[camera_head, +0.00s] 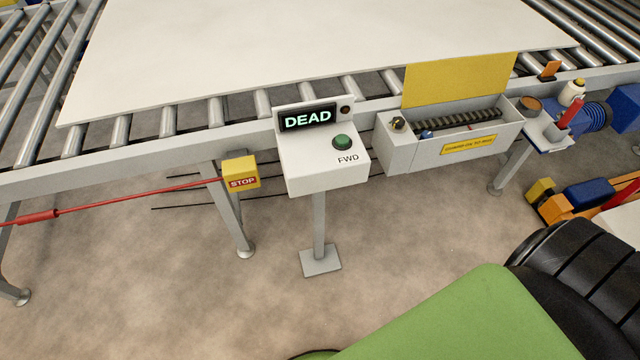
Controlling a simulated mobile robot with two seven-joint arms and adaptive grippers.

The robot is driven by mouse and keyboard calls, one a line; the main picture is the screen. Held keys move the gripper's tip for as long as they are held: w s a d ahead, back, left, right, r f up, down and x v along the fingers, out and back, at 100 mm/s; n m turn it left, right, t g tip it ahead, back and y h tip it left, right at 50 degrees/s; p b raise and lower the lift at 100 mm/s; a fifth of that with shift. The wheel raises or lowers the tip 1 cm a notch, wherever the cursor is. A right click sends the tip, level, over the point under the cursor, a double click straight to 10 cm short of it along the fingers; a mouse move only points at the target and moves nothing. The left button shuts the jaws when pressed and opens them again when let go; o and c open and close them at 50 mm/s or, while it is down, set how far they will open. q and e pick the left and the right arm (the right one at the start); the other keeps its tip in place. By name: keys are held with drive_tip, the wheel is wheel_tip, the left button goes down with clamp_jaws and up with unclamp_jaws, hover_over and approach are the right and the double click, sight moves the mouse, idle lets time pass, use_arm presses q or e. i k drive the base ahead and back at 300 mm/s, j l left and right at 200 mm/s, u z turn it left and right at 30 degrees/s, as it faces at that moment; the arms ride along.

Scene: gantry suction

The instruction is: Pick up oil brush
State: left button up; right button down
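A small shelf (543,131) at the right end of the conveyor frame holds several small items. A slim red-handled item (571,110) stands tilted there and may be the oil brush; its lower end is too small to make out. Next to it are a round brown-topped tin (529,106) and a white bottle (572,92) with an orange band. Neither of my grippers shows in the head view.
A roller conveyor (120,131) carries a large pale sheet (300,45). A control box (325,160) reading DEAD, an open grey box (450,146) with a yellow lid, and a STOP box (241,172) stand along its front. A green surface (470,320) fills the lower right.

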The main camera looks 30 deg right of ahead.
sight(577, 105)
drive_tip(key=z, duration=2.35)
drive_tip(key=i+l, duration=0.25)
drive_tip(key=i, duration=0.2)
